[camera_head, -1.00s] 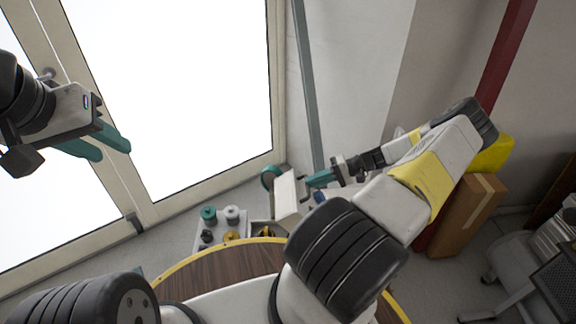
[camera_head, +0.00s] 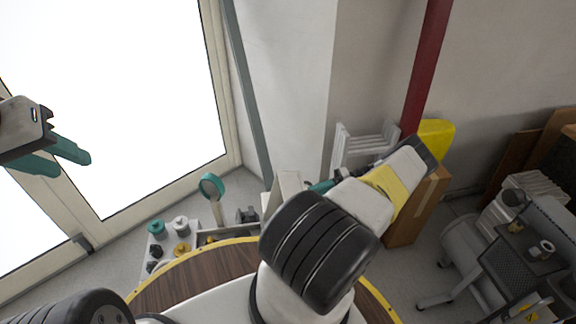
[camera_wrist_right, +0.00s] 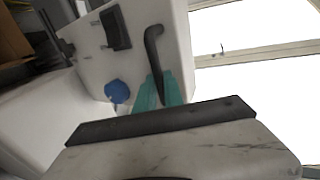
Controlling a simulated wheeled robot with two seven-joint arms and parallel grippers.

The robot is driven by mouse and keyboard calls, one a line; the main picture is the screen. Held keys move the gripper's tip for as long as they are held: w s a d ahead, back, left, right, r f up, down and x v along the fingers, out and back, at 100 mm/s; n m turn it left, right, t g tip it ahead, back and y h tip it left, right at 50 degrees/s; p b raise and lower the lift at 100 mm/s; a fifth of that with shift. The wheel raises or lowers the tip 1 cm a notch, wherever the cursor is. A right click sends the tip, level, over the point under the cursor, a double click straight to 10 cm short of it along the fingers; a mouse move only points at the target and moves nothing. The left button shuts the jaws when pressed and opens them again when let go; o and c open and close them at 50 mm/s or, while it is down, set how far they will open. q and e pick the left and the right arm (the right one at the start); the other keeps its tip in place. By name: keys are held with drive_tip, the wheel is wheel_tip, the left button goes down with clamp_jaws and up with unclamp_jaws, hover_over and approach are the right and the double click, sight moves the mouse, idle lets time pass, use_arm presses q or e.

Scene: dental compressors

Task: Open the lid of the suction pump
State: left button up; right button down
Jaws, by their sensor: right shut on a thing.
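The suction pump's lid is a white panel (camera_head: 287,188) standing tilted up beyond the round wooden table in the head view, with dark parts (camera_head: 246,214) visible to its left. In the right wrist view the white panel (camera_wrist_right: 175,45) carries a curved black handle (camera_wrist_right: 153,50), a blue knob and a black block. My right gripper (camera_wrist_right: 160,92) is shut on the black handle with teal fingers; in the head view its fingers (camera_head: 321,187) are partly hidden by my arm at the panel's right side. My left gripper (camera_head: 74,164) is open and empty at the far left, before the window.
A teal-rimmed round piece (camera_head: 211,186) stands left of the pump. Small teal, grey and yellow fittings (camera_head: 170,233) sit beside it. A cardboard box (camera_head: 412,212) and a yellow object (camera_head: 436,139) stand right of my arm. A cart with equipment (camera_head: 520,250) is at the far right.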

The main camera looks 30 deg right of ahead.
drive_tip(key=shift+s+d+f, duration=0.15)
drive_tip(key=shift+d+f, duration=0.05)
drive_tip(key=shift+f, duration=0.35)
drive_tip(key=shift+s+d+f, duration=0.15)
drive_tip(key=shift+d+f, duration=0.05)
drive_tip(key=shift+f, duration=0.3)
drive_tip(key=c, duration=1.6)
unclamp_jaws()
drive_tip(key=shift+o, duration=0.7)
drive_tip(key=shift+r, duration=0.15)
drive_tip(key=shift+d, duration=0.1)
drive_tip(key=s+a+r, duration=0.5)
drive_tip(key=s+a, duration=0.6)
drive_tip(key=shift+s, duration=0.4)
